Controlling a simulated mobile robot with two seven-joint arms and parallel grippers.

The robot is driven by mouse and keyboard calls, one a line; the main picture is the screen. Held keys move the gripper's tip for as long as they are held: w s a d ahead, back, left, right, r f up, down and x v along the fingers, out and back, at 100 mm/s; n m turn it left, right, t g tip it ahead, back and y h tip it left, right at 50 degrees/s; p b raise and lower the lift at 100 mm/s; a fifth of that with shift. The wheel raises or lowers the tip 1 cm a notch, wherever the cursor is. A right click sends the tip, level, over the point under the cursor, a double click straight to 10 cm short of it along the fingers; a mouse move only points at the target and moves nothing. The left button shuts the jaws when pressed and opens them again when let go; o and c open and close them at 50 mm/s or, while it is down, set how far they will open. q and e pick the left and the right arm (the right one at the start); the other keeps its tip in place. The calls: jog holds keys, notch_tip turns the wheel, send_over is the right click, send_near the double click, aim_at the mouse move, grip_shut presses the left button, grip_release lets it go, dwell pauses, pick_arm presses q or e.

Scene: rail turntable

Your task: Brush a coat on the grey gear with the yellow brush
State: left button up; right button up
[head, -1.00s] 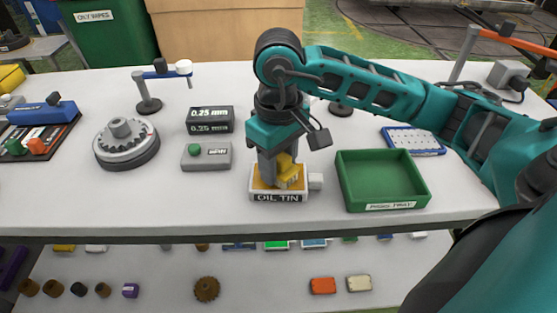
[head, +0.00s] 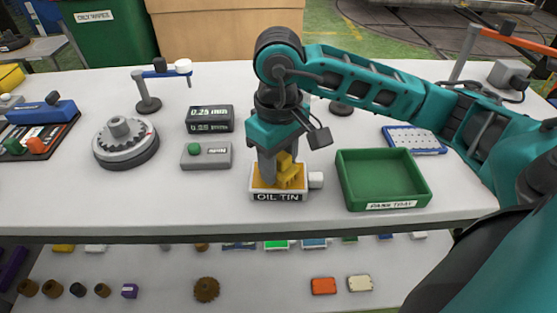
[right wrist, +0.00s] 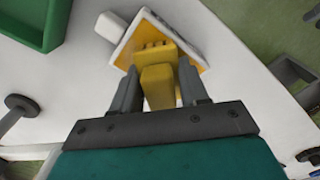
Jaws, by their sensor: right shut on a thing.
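The grey gear (head: 121,131) sits flat on a dark round turntable (head: 128,157) at the left of the bench in the head view. The yellow brush (head: 291,177) is in my right gripper (head: 281,172), which is shut on it. The brush is at the oil tin (head: 279,195), a white box with a yellow inside; I cannot tell if it touches the bottom. In the right wrist view the brush (right wrist: 158,80) stands between the two fingers, over the tin's yellow inside (right wrist: 187,55). My left gripper is not in view.
A green tray (head: 382,182) stands just right of the oil tin. Left of the tin are a grey box with a green button (head: 207,156) and a dark display (head: 209,119) reading 0.25 mm. A post with a blue arm (head: 148,92) stands behind the turntable. The bench front is clear.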

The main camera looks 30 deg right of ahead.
jog(key=shift+s+f, duration=0.1)
jog(key=shift+f, duration=0.05)
dwell(1.1)
jog(key=shift+r+p, duration=1.45)
jog(key=shift+r, duration=2.15)
